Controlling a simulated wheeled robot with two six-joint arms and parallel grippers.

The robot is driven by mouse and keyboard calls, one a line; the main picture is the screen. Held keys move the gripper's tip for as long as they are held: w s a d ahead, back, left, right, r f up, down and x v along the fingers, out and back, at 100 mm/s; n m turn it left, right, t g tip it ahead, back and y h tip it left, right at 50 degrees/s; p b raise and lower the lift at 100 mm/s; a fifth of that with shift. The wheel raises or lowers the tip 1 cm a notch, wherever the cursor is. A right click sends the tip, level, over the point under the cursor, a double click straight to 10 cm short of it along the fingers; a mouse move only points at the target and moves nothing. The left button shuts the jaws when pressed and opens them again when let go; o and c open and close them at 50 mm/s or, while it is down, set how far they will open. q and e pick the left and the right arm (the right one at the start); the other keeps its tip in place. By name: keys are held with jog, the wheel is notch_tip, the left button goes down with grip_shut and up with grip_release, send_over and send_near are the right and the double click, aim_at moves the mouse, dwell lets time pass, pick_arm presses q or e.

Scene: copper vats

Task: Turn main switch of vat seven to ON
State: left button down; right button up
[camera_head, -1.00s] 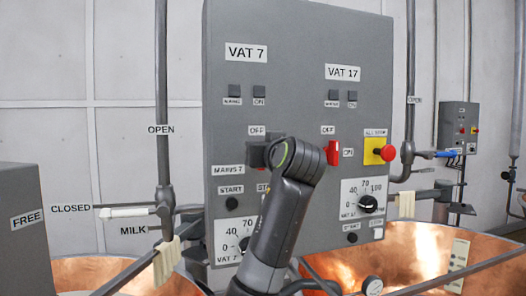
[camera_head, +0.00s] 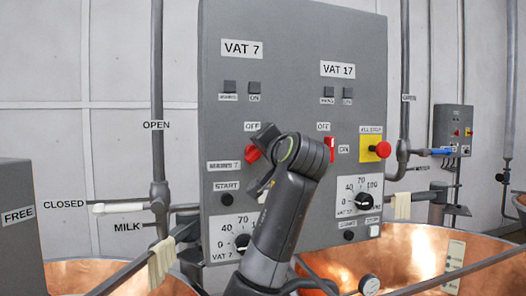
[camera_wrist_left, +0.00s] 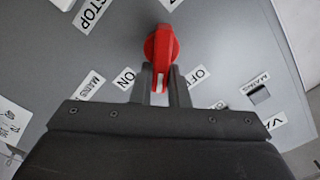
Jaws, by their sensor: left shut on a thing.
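The red main switch of vat seven (camera_head: 252,154) is on the grey panel (camera_head: 300,100), under the VAT 7 label (camera_head: 242,49). My left gripper (camera_head: 262,142) is shut on it and partly hides it in the head view. In the left wrist view, the red switch (camera_wrist_left: 160,48) stands between the two fingers of the left gripper (camera_wrist_left: 160,88). Its handle is turned to a slant, lying between the ON label (camera_wrist_left: 125,78) and the OFF label (camera_wrist_left: 197,75). My right gripper is not in view.
The red VAT 17 switch (camera_head: 329,149) and the red ALL STOP button (camera_head: 383,149) on its yellow plate are to the right. Dials (camera_head: 362,201) sit below. Copper vats (camera_head: 415,255) and pipes (camera_head: 157,100) flank the panel.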

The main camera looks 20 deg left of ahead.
pick_arm(q)
jog(key=shift+w+d+f+m+b, duration=0.1)
jog(key=shift+f+m+b, duration=0.2)
jog(key=shift+m, duration=1.05)
jog(key=shift+d+f+m+b, duration=0.15)
jog(key=shift+m+b, duration=0.25)
jog(key=shift+m, duration=0.9)
jog(key=shift+w+f+m+b, duration=0.1)
jog(key=shift+f+m+b, duration=0.2)
jog(key=shift+m, duration=1.05)
jog(key=c, duration=1.4)
grip_release()
jog(key=shift+s, duration=0.1)
jog(key=b+v, duration=0.8)
jog(key=v, duration=0.9)
jog(key=shift+d, duration=0.25)
